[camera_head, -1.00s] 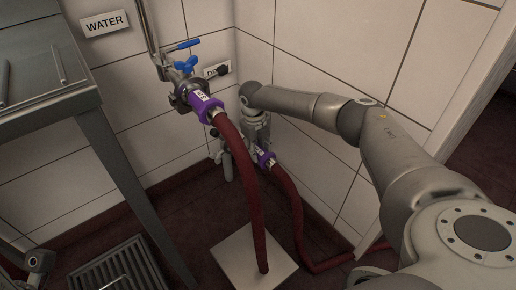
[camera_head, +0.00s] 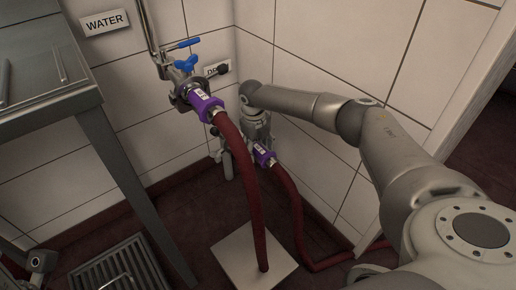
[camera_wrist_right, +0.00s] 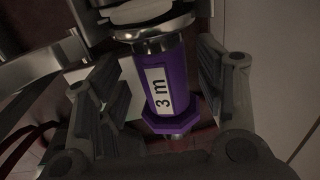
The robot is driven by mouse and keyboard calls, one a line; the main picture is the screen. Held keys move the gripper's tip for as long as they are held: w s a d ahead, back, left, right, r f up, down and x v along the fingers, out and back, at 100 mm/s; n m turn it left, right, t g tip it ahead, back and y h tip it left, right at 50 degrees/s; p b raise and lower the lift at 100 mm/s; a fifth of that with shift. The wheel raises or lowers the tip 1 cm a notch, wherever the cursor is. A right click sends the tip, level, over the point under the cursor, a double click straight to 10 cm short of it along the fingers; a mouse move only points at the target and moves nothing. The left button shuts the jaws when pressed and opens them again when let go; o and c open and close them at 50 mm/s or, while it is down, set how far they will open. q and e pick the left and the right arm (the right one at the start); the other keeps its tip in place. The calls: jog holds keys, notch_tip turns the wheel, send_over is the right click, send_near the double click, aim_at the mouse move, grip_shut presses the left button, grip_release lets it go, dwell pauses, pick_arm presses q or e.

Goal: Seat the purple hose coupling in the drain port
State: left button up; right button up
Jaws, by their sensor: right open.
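A purple hose coupling (camera_head: 264,156) is on the end of a dark red hose, low in the corner. My right gripper (camera_head: 255,139) is at it, its fingers mostly hidden in the head view. In the right wrist view the purple coupling (camera_wrist_right: 166,82), labelled "3 m", lies between the open fingers of my right gripper (camera_wrist_right: 160,95), with a gap on the right. Its chrome collar meets a metal fitting; I cannot tell how deep it sits. Another purple coupling (camera_head: 205,106) is on the upper valve.
Blue valve handles (camera_head: 186,63) stand above the upper coupling. A WATER sign (camera_head: 105,22) is on the tiled wall; a second sign (camera_head: 216,70) is partly hidden. A steel table (camera_head: 45,105) is at left, a floor grate (camera_head: 118,268) below.

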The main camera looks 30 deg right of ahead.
aim_at(256, 149)
notch_tip(256, 149, up, 12)
jog(key=a, duration=0.1)
jog(key=shift+f, duration=0.15)
dwell(0.5)
